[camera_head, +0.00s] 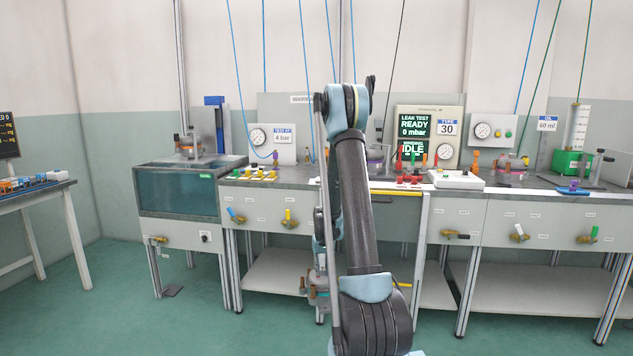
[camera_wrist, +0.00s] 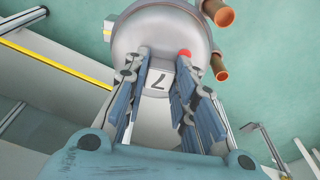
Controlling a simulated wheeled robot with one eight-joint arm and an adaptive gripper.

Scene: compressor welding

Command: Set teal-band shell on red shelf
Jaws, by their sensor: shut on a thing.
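My gripper (camera_wrist: 163,62) is shut on a grey metal compressor shell (camera_wrist: 150,32) in the wrist view. The shell has copper pipe stubs at its right, a red dot and a white label that reads 7, seen between the fingers. In the head view the held shell (camera_head: 319,284) hangs low in front of the bench, partly hidden by my arm. No teal band can be made out on it. I cannot make out a red shelf in either view.
A long grey bench (camera_head: 470,217) with gauges and valves runs across the head view, with lower shelves beneath. A water tank (camera_head: 178,192) stands left of it. A side table (camera_head: 35,190) is at far left.

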